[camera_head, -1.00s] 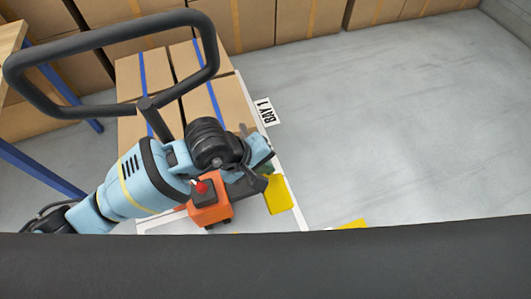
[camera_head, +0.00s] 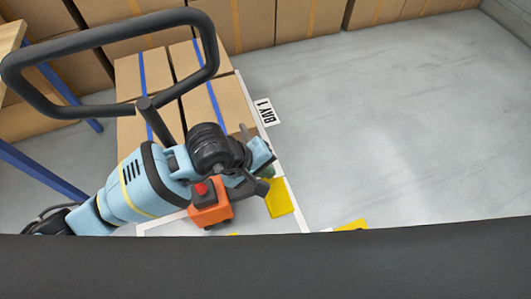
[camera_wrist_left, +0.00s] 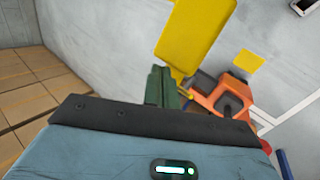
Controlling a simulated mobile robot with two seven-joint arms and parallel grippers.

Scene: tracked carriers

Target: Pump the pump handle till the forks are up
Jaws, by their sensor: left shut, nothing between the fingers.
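The pump handle is a large black loop (camera_head: 105,62) at the upper left of the head view. Its shaft runs down behind my left arm. The orange pump body (camera_head: 211,214) with a red knob is partly covered by my arm and also shows in the left wrist view (camera_wrist_left: 222,101). The forks are hidden. My right gripper is out of view.
Strapped cartons (camera_head: 232,105) stand behind the pump body. More cartons (camera_head: 310,22) line the back. A blue-legged table (camera_head: 12,40) is at the left. A BAY 1 sign (camera_head: 265,112) lies by a white floor line. The floor at the right is clear.

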